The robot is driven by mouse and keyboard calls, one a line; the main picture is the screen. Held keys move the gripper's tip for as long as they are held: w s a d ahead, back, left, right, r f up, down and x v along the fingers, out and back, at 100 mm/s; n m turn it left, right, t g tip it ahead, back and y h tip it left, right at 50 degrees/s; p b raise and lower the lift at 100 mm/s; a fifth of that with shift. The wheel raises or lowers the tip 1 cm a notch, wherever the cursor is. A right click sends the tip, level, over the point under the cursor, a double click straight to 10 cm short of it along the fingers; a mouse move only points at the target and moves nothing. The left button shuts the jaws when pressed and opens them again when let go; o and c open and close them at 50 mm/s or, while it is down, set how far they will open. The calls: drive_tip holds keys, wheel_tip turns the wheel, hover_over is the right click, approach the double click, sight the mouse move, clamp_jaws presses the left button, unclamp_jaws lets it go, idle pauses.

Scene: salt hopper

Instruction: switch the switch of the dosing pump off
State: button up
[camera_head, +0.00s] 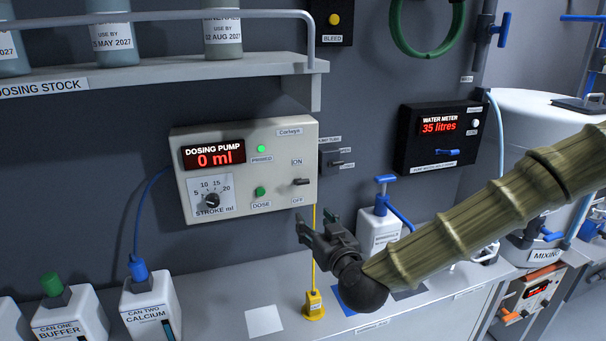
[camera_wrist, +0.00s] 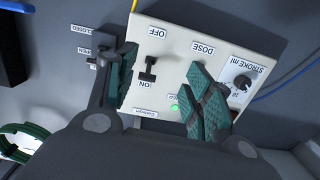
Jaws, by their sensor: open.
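The dosing pump (camera_head: 245,165) is a pale box on the grey wall, with a red display reading 0 ml. Its switch (camera_head: 300,182) is a small dark lever at the right of the panel, between the ON and OFF labels. The switch also shows in the wrist view (camera_wrist: 149,70), where the panel appears upside down. I cannot tell surely which way the lever is set. My gripper (camera_head: 318,226) is open and empty, below and right of the pump in the head view. In the wrist view its fingers (camera_wrist: 163,82) stand either side of the switch, not visibly touching it.
A green lamp (camera_head: 261,148), dose button (camera_head: 260,192) and stroke knob (camera_head: 212,199) share the panel. A small lever box (camera_head: 331,163) is just right of the pump. A shelf (camera_head: 160,75) hangs above. A white bottle (camera_head: 378,228) and yellow-based cable (camera_head: 314,303) are near my gripper.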

drive_tip(key=t, duration=0.1)
approach(304, 183)
drive_tip(key=shift+p+x, duration=2.4)
drive_tip(key=shift+x, duration=3)
drive_tip(key=c, duration=1)
